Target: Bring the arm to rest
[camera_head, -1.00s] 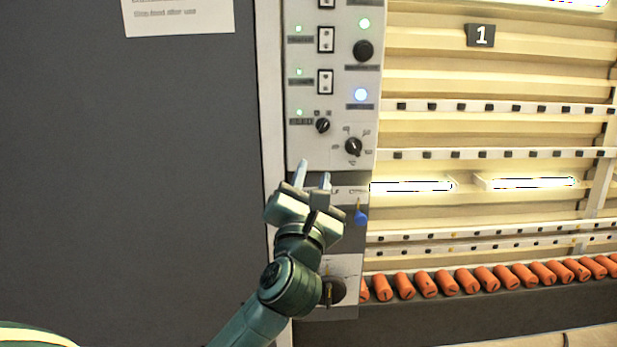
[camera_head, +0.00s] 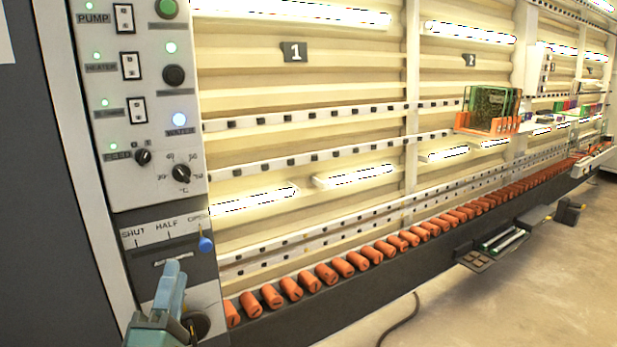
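My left gripper (camera_head: 173,275) is at the bottom left, in front of the lower part of the control panel (camera_head: 150,95). Its pale blue fingers point up and overlap in this view, so I cannot tell whether a gap lies between them. Nothing shows held at their tips. Most of the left arm is below the picture edge. Beyond the fingers is the SHUT/HALF/OPEN lever plate, with a blue knob (camera_head: 206,243) near its OPEN end. A dark round knob (camera_head: 198,323) is partly hidden behind the gripper. My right gripper is not in view.
The washer's ribbed cream wall (camera_head: 300,85) runs off to the right, with a row of orange rollers (camera_head: 345,267) along its base. Open floor (camera_head: 480,310) lies at bottom right, with a dark cable (camera_head: 405,325).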

